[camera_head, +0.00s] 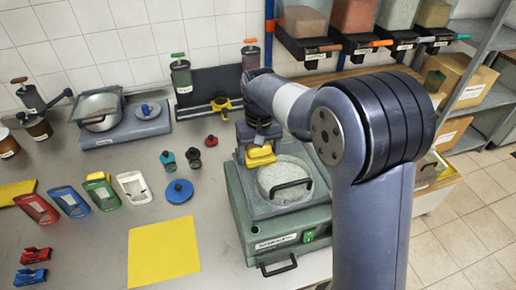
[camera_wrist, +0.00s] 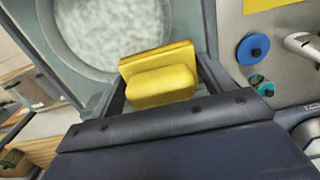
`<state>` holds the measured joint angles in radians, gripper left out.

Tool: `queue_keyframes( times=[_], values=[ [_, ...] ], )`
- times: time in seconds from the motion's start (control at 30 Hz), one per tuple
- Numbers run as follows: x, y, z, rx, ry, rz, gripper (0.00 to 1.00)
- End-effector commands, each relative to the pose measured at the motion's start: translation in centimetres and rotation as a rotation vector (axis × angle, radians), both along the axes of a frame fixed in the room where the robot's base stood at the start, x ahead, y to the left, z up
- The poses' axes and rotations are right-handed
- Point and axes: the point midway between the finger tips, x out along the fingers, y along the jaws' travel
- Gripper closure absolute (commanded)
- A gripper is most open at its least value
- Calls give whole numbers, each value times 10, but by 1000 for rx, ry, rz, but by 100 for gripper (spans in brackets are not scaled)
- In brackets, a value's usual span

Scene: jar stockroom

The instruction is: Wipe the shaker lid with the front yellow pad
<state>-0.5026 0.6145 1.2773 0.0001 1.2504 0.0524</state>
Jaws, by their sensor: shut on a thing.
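My gripper (camera_wrist: 162,84) is shut on a yellow pad (camera_wrist: 158,72), which has a block-like grip and a flat plate. In the head view the pad (camera_head: 261,156) is at the back left edge of the shaker lid (camera_head: 283,176). The lid is round, pale and speckled, with a dark handle, on top of a green shaker (camera_head: 285,238). In the wrist view the lid (camera_wrist: 105,28) lies just beyond the pad. I cannot tell whether the pad touches it. Another yellow pad (camera_head: 221,103) rests on a dark holder behind.
A scale with a metal bowl (camera_head: 99,110) stands at the back left. Red, blue, green and white scoop-like pieces (camera_head: 69,202) stand at the left. A blue round lid (camera_head: 179,191) and a yellow sheet (camera_head: 163,251) lie left of the shaker. Hoppers (camera_head: 352,18) hang above.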

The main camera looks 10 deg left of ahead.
Motion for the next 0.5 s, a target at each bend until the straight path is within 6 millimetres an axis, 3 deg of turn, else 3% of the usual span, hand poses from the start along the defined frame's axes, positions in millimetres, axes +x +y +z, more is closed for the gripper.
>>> queue_keyframes(
  times=[0.23, 0.5],
  values=[
    [-20, -9, 1, 0, -1, 0, 42],
    [-26, -12, -1, 0, 0, 0, 42]
  ],
)
